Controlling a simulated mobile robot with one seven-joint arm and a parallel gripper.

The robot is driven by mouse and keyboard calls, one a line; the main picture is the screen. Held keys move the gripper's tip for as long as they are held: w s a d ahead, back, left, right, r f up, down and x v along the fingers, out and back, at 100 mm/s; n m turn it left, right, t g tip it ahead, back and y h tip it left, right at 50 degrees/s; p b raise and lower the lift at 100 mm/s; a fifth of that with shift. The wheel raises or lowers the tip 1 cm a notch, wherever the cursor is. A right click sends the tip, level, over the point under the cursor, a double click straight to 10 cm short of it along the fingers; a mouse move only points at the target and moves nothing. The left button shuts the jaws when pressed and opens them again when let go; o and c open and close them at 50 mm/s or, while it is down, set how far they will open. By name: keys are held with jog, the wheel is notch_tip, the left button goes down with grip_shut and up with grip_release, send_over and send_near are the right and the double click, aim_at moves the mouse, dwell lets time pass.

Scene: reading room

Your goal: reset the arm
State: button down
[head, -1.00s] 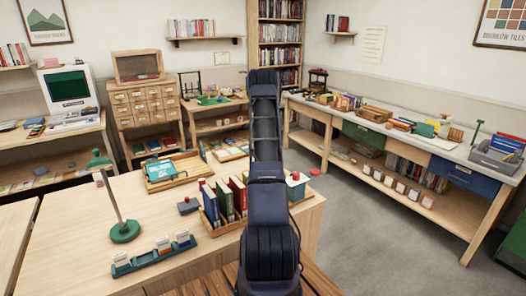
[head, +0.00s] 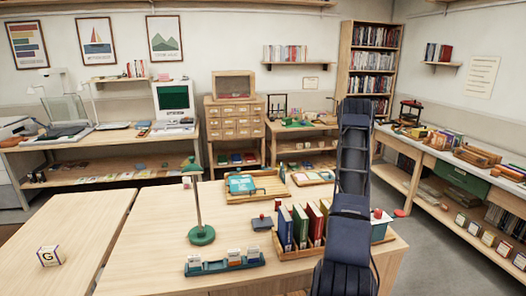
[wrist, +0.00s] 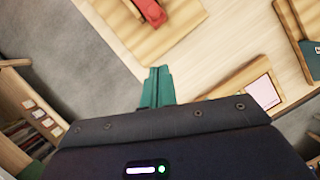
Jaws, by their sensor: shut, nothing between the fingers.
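My arm (head: 350,215) rises from the bottom of the head view, right of centre, and reaches up and away past the wooden table's right part. Its far end overlaps the back bookshelf in the picture. My gripper (wrist: 158,72) shows in the wrist view as two green fingers close together, with nothing held. Beyond the fingertips are a pale wood surface and grey floor. The gripper cannot be made out in the head view.
A letter block (head: 49,256) sits on the left table. Grey floor (head: 425,240) is open at right.

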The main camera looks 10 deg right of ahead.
jog(key=s+a+r+n+t+h, duration=0.1)
jog(key=s+a+r, duration=0.2)
jog(key=a+r, duration=0.45)
jog(key=s+a+r+t, duration=0.1)
jog(key=s+a+r, duration=0.2)
jog(key=a+r, duration=0.5)
jog(key=s+a+r+n+t+h, duration=0.1)
jog(key=s+a+r+n+t, duration=0.1)
jog(key=s+a+r, duration=0.85)
jog(key=s+a+r+n+t, duration=0.1)
jog(key=s+a, duration=0.5)
jog(key=s, duration=0.3)
jog(key=s+a+r+t, duration=0.1)
jog(key=s+a, duration=0.4)
jog(key=s, duration=0.3)
jog(key=s+a+f+t, duration=0.1)
jog(key=s+a+f, duration=0.2)
jog(key=s, duration=0.5)
jog(key=s+a+f+n+t, duration=0.1)
jog(key=s+a+f, duration=0.2)
jog(key=s, duration=0.4)
jog(key=shift+s+f, duration=0.25)
jog(key=shift+s, duration=0.1)
